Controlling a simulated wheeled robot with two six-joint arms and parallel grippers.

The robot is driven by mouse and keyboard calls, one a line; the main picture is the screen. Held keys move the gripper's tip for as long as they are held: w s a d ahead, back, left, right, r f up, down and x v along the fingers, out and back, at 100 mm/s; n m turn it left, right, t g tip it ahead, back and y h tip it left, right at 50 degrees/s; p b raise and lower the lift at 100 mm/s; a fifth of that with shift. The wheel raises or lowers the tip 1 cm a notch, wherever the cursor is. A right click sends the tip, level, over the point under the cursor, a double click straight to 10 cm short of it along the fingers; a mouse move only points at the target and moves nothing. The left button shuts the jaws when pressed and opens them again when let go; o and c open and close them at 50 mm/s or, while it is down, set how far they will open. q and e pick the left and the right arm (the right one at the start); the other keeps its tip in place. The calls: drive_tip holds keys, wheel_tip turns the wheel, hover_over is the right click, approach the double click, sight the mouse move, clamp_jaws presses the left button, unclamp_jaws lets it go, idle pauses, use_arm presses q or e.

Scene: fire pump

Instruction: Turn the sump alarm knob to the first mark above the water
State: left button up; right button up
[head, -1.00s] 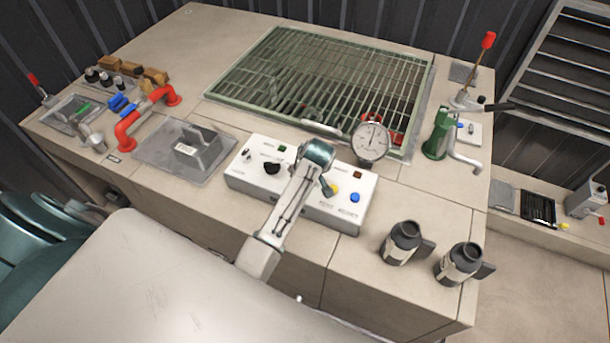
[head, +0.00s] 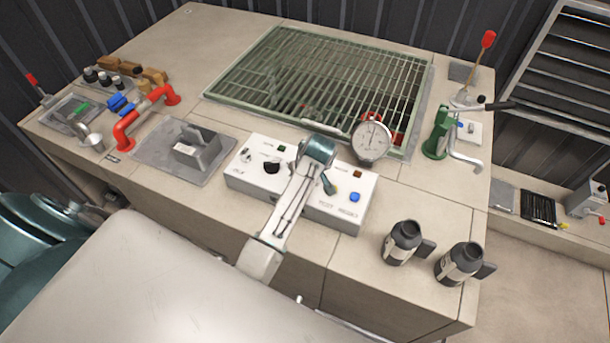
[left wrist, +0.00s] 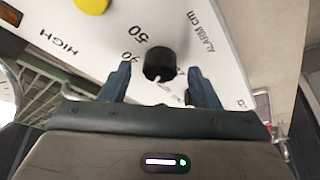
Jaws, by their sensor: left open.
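The white control box (head: 250,178) stands on the bench in the head view. My left gripper (left wrist: 160,88) is over it, with its fingers open on either side of a black knob (left wrist: 159,63) in the left wrist view. Gaps show between knob and fingers. A light mark shows at the knob's lower edge. Printed "ALARM cm", "50" and "90" surround it. In the head view my arm covers part of the panel; a black knob (head: 272,168) shows left of it, and I cannot tell whether it is the same one. My right gripper is out of view.
A yellow button (left wrist: 91,4) is close to the knob; a blue button (head: 354,197) is farther right. A round gauge (head: 371,140) stands behind the box, before the green grate (head: 290,65). Two dark canisters (head: 403,242) (head: 460,263) stand at right front.

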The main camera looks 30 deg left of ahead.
use_arm(q)
drive_tip(key=b+v, duration=0.2)
drive_tip(key=v, duration=0.7)
